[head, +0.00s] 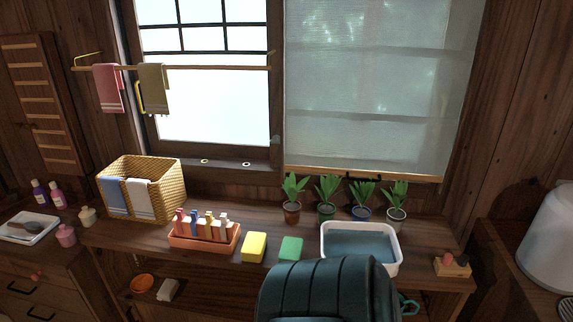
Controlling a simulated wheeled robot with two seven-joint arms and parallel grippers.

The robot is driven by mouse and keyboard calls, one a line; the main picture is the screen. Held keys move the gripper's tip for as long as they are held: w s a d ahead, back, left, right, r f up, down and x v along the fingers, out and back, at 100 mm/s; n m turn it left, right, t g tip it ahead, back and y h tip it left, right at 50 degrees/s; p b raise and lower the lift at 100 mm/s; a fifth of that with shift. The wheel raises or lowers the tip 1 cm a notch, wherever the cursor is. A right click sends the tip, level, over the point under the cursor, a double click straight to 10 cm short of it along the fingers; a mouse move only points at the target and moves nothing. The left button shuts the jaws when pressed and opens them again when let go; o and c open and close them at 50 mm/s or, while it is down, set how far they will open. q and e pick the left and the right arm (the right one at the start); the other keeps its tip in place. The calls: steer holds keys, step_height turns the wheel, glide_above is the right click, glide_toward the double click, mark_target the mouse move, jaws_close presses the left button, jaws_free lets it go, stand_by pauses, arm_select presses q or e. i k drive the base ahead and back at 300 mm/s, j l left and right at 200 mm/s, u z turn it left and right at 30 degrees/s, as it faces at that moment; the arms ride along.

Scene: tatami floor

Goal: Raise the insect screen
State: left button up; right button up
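The insect screen (368,85) is a pale, translucent panel that hangs lowered over the right part of the window. A light wooden bar (362,173) runs along its lower edge, just above the potted plants. Faint horizontal bands cross the screen. Neither of my grippers shows in the head view, and nothing is seen touching the screen or its bar.
Several potted plants (326,193) stand close below the bar. The counter also holds a white basin of water (398,263), green (291,248) and yellow (254,247) blocks, an orange rack (187,243) and a wicker basket (172,175). A towel rail (215,68) crosses the left window.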

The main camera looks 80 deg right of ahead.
mark_target(380, 174)
steer(key=z, duration=2.3)
